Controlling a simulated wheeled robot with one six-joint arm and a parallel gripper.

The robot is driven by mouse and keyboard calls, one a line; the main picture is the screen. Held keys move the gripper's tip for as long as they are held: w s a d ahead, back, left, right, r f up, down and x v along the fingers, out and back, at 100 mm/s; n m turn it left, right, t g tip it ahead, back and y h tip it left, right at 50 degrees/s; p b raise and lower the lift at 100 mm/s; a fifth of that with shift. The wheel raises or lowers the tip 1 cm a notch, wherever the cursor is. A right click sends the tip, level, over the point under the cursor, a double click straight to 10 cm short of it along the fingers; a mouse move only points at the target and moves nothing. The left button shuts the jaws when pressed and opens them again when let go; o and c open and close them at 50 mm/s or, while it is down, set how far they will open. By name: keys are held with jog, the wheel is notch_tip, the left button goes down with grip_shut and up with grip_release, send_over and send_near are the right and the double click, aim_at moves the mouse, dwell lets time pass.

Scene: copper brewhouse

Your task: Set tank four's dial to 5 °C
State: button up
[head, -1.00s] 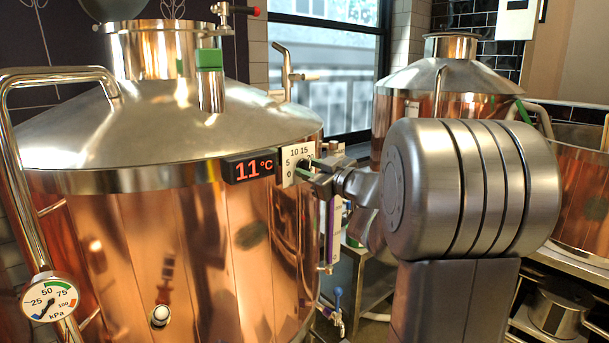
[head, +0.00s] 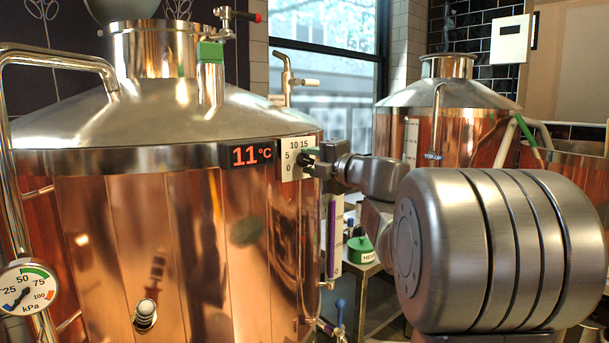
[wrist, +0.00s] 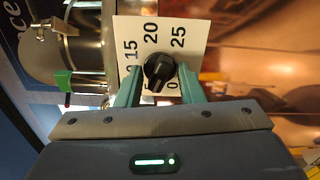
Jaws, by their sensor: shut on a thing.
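The dial is a black knob (wrist: 159,72) on a white plate printed with numbers, and the plate (head: 290,172) is fixed to the rim of the large copper tank (head: 190,245). The red display (head: 246,155) beside it reads 11 °C. My gripper (wrist: 160,76) has its teal fingers on either side of the knob, shut on it. In the head view my gripper (head: 314,162) reaches the dial from the right and covers part of the plate. I cannot clearly read where the knob points.
A pressure gauge (head: 28,287) hangs on a pipe at the lower left. A second copper tank (head: 455,125) stands behind my arm. A green-lidded tub (head: 361,250) sits on a bench between the tanks. A pipe with a red-tipped valve (head: 238,15) rises above the first tank.

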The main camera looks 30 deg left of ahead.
jog(key=o, duration=1)
jog(key=shift+p, duration=0.35)
jog(key=shift+d, duration=0.15)
jog(key=shift+v, duration=2.9)
jog(key=v, duration=1.3)
jog(key=shift+s+d, duration=0.15)
jog(key=shift+d, duration=0.25)
jog(key=shift+a, duration=0.15)
jog(key=x, duration=1.4)
jog(key=shift+a, duration=0.15)
